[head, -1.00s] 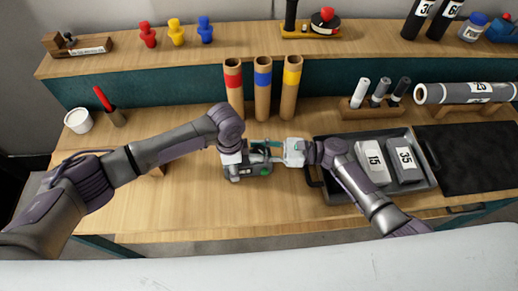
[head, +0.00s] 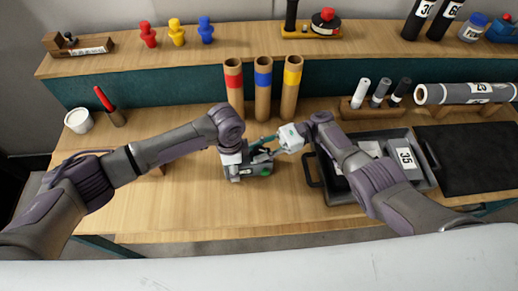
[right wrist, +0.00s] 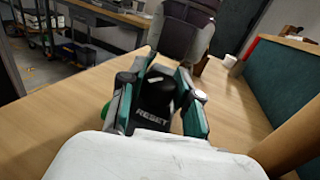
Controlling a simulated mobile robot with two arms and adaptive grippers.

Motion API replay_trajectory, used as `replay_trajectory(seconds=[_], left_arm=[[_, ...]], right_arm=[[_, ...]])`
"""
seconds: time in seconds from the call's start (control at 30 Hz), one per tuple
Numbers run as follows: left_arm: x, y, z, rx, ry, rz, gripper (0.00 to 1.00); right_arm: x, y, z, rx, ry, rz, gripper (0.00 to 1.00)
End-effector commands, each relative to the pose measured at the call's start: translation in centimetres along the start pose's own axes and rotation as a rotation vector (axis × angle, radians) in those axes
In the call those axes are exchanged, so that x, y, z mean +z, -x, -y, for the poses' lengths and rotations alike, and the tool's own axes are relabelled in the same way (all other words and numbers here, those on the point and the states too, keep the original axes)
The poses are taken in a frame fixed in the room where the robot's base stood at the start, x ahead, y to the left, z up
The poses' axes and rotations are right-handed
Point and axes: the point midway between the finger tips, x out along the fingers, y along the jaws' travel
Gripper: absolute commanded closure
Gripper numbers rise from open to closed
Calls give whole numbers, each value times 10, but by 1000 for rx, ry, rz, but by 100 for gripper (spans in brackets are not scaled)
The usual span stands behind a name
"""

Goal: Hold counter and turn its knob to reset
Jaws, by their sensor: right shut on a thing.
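The counter (head: 258,169) is a small grey device with a green button, on the bench in front of the cardboard tubes. My left gripper (head: 240,163) reaches down onto its left part; its fingertips are mostly hidden, so its grip cannot be made out. My right gripper (head: 266,146) comes in from the right at the counter. In the right wrist view, its teal fingers (right wrist: 160,104) are on both sides of the black knob (right wrist: 157,94), shut on it. A "RESET" label shows below the knob. The green button (right wrist: 106,113) sticks out at the left.
Three cardboard tubes (head: 263,90) with red, blue and yellow bands stand close behind the counter. A dark tray (head: 334,192) with numbered grey boxes lies right, partly under my right arm. A white cup (head: 78,121) stands far left. The bench front is clear.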

Motion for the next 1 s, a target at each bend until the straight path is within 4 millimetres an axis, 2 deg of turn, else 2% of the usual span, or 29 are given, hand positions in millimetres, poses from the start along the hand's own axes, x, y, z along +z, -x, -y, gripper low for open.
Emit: replay_trajectory(seconds=[0.3,0.33,0.5,0.83,1.0], left_arm=[[-1,0,-1,1,-3,-2,91],[-1,0,-1,1,-3,-2,91],[-1,0,0,0,-2,-2,91],[0,0,0,-1,0,-1,91],[0,0,0,-1,1,-1,91]], right_arm=[[-2,0,-1,1,-5,-3,100],[-2,0,-1,1,-5,-3,66],[-2,0,-1,1,-4,-1,40],[0,0,0,1,-2,1,40],[10,-1,0,2,0,3,40]])
